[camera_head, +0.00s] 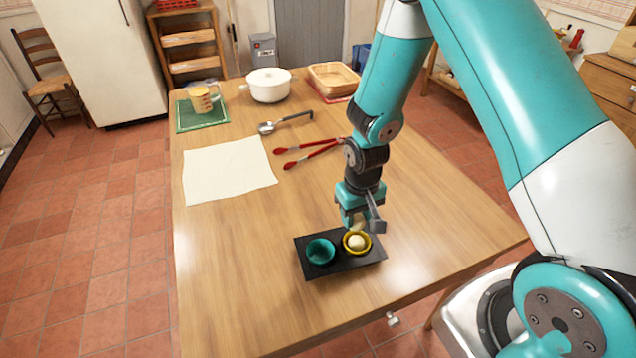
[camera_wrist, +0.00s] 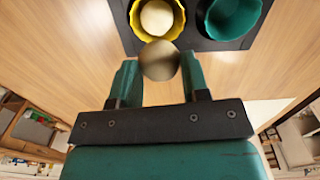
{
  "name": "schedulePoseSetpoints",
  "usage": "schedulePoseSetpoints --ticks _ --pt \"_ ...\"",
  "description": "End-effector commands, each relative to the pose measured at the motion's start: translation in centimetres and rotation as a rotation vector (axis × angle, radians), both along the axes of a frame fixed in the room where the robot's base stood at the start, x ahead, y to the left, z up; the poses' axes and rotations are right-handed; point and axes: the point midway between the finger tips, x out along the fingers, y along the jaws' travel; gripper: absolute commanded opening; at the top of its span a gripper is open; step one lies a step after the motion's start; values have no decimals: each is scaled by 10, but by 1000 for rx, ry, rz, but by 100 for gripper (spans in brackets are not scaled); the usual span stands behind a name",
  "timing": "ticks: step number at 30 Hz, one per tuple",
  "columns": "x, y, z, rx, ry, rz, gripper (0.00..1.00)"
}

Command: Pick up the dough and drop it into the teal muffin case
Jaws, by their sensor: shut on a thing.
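My gripper (camera_wrist: 158,66) is shut on a pale dough ball (camera_wrist: 159,58), held between its two teal fingers. In the head view my gripper (camera_head: 359,220) is over the back edge of the black tray (camera_head: 310,271), nearest the yellow muffin case (camera_head: 370,243). Another dough ball (camera_head: 357,242) sits inside the yellow case. The teal muffin case (camera_head: 320,251) is on the tray to the left of the yellow one and looks empty. In the wrist view the teal case (camera_wrist: 233,17) is at the upper right, cut by the frame edge.
Red-tipped tongs (camera_head: 312,153), a spoon (camera_head: 284,123) and a pale cloth (camera_head: 227,170) lie behind the tray. A white pot (camera_head: 268,85), a wooden tray (camera_head: 334,79) and a measuring jug (camera_head: 200,99) stand farther back. The table around the black tray is clear.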

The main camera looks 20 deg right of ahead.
Motion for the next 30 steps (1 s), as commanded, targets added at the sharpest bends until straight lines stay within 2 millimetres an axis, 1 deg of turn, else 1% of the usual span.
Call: schedulePoseSetpoints --ticks 1,3,6,9,11,14,25,30 --pt "2 17 22 1 -4 13 19" --pt "3 36 39 1 -3 15 19" --pt "2 58 57 0 -2 17 19" --pt "1 71 65 0 -1 17 19" --pt "1 74 64 0 0 16 19" --pt "1 75 57 0 1 14 19" --pt "1 76 13 0 1 17 19" --pt "1 76 5 0 0 18 19"
